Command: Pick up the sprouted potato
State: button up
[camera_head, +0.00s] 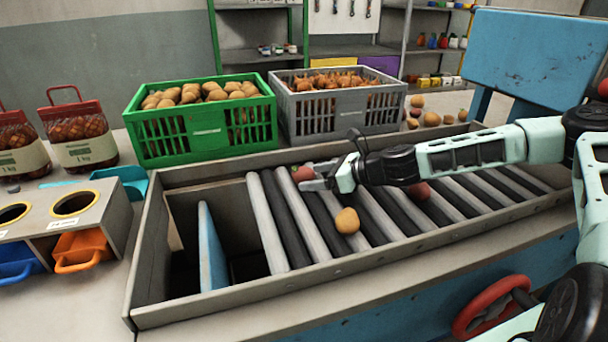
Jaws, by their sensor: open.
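A yellow-brown potato (347,220) lies on the roller conveyor (275,225), just in front of my gripper. A reddish potato (303,173) lies on the rollers at the tip of my gripper, partly hidden by a finger. Another reddish potato (420,190) lies further right, partly hidden behind my arm. I cannot make out sprouts on any of them at this size. My gripper (322,168) reaches in from the right, low over the rollers, open, with nothing clearly held. Whether it touches the reddish potato at its tip I cannot tell.
A green crate (180,137) and a grey crate (338,112), both filled, stand behind the conveyor. Several loose potatoes (431,119) lie right of them. A blue divider (212,250) stands in the chute at the conveyor's left end. Net sacks (80,135) and a two-hole box (72,220) are at left.

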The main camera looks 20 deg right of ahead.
aim_at(314, 175)
jog(key=shift+w+a+f, duration=0.25)
jog(key=shift+w+a, duration=0.1)
jog(key=c, duration=1.1)
jog(key=shift+r, duration=0.1)
notch_tip(314, 175, up, 10)
jog(key=shift+f, duration=0.1)
